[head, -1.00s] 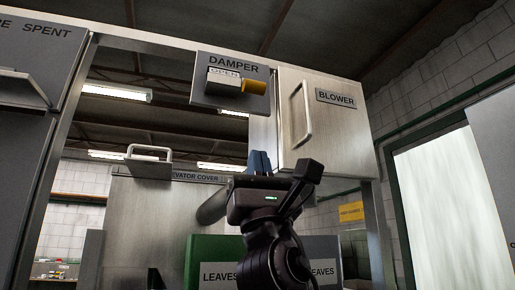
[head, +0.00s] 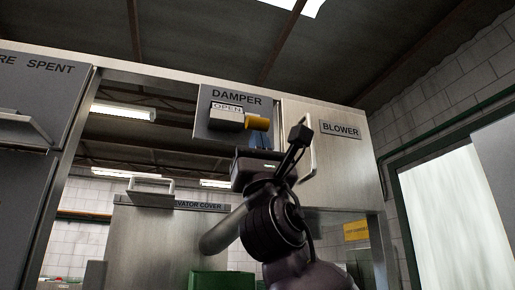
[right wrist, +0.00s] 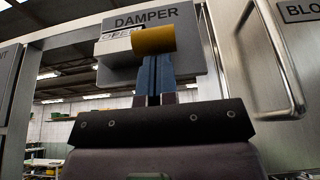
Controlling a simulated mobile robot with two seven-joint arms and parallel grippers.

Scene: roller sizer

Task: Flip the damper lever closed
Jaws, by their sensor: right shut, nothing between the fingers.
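The damper panel (head: 200,130) is a grey plate marked DAMPER, with a small OPEN label above the lever. The damper lever (head: 228,119) has a pale arm and a yellow cylindrical knob (head: 257,123) that points right. In the right wrist view the knob (right wrist: 153,40) is at the top centre. My right gripper (head: 258,140) is just below the knob in the head view. In the right wrist view its blue fingers (right wrist: 154,72) are together and empty, with their tips at the knob's lower edge. I cannot tell whether they touch it. My left gripper is out of view.
The blower box (head: 350,165) with a vertical bar handle (head: 304,150) is close on the right of the panel. The elevator cover (head: 135,235) with a handle (head: 150,187) is below left. A grey cabinet (head: 35,190) is at the far left. Open space lies under the frame.

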